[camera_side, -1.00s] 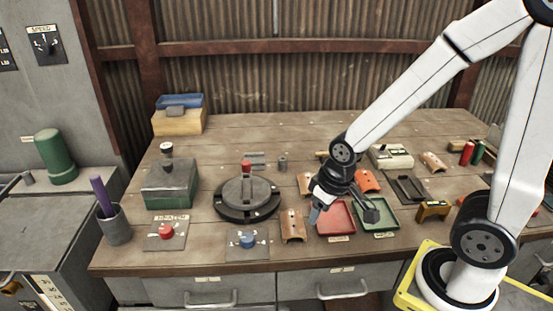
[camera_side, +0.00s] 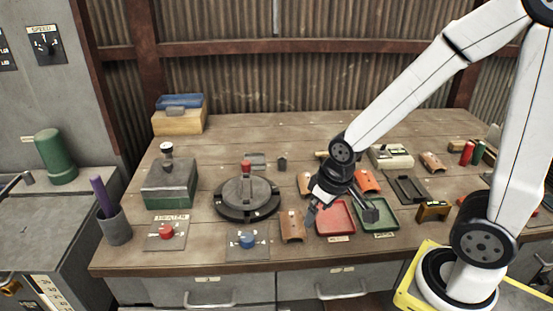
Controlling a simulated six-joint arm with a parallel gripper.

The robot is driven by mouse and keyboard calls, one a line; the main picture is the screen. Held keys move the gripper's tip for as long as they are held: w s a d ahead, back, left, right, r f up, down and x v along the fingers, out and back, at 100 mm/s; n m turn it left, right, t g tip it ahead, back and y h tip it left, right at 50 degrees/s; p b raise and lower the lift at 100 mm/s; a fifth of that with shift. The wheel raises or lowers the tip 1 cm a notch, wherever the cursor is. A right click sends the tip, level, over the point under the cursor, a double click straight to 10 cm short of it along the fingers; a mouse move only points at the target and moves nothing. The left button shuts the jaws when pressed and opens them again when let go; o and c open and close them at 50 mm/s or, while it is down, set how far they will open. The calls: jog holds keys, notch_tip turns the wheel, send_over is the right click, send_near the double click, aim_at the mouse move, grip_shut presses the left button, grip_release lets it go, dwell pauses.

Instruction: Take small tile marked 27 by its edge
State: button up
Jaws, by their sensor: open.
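Several small orange-brown curved tiles lie on the bench. One tile (camera_side: 292,227) is near the front edge, left of the red tray. Another tile (camera_side: 305,183) is partly behind my wrist, one tile (camera_side: 368,181) is just right of it, and another tile (camera_side: 432,162) is farther right. Marks on them are too small to read, so I cannot tell which is 27.
A red tray (camera_side: 320,230) and a green tray (camera_side: 392,222) lie under and beside my wrist. A dark round turntable (camera_side: 236,212) stands left. Red (camera_side: 166,232) and blue (camera_side: 247,240) knob panels line the front edge.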

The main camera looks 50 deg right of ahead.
jog(key=w+d+f+m+g, duration=0.1)
jog(key=w+d+m, duration=0.2)
jog(key=w+d, duration=0.2)
jog(key=w+d+f+m, duration=0.1)
jog(key=w+d+m, duration=0.2)
jog(key=w+d, duration=0.2)
jog(key=w+d+f+m+g, duration=0.1)
jog(key=w+d+m, duration=0.2)
jog(key=w+d, duration=0.2)
jog(key=shift+d+g, duration=0.3)
jog(key=shift+d, duration=1.15)
jog(key=shift+s+f, duration=0.1)
jog(key=shift+f, duration=3.75)
jog(key=shift+c, duration=0.2)
jog(key=c, duration=1)
jog(key=shift+c, duration=0.2)
jog(key=shift+r, duration=0.1)
